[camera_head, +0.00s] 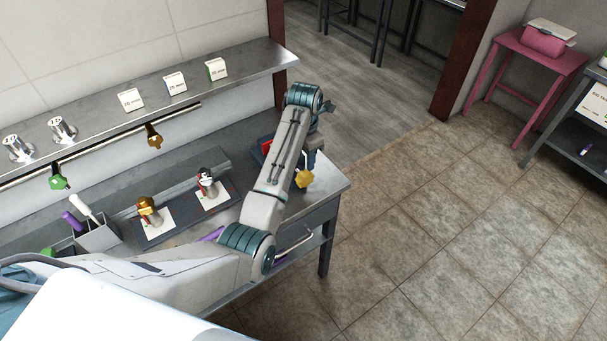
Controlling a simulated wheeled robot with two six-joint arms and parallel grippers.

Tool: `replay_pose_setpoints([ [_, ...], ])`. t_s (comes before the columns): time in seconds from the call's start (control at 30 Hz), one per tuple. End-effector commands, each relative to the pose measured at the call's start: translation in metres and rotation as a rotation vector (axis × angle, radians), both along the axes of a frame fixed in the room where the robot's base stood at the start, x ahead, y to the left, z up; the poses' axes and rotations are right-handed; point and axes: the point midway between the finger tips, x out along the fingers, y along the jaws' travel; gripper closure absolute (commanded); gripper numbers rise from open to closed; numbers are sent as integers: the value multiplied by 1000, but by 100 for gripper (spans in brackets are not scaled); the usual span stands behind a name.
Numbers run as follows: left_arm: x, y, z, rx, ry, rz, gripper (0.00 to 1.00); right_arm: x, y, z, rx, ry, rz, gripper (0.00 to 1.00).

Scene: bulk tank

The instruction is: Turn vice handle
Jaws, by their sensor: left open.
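My left arm reaches in from the lower left, over the right end of the metal workbench. A blue and red device (265,148), likely the vice, stands on the bench and is mostly hidden behind my forearm. A yellow knob-like piece (304,179) shows just right of the forearm, perhaps the vice handle; its link to the device is hidden. The gripper appears apart from both. My right gripper is out of view.
The metal bench (331,184) holds a dark tray (183,220) with two valve-like fittings on white cards. A holder (97,238) with purple and white handles stands left. A wall shelf (245,68) runs above. Open tiled floor lies right, with a pink table (537,54) beyond.

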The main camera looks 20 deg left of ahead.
Motion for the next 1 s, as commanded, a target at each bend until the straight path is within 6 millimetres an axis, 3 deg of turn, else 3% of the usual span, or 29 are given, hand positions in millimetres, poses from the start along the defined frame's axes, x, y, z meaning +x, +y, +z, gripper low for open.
replay_pose_setpoints([
  [0.1,-2,0,-22,0,6,-1,55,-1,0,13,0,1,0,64],
  [0.4,-1,0,-69,-1,2,-1,55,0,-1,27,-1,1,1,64],
  [0.8,0,0,-80,-1,-1,-2,55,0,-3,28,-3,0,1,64],
  [0.83,0,0,-80,-1,-1,-2,57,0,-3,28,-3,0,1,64],
  [1.0,0,0,-80,-1,-1,-2,91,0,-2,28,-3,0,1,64],
])
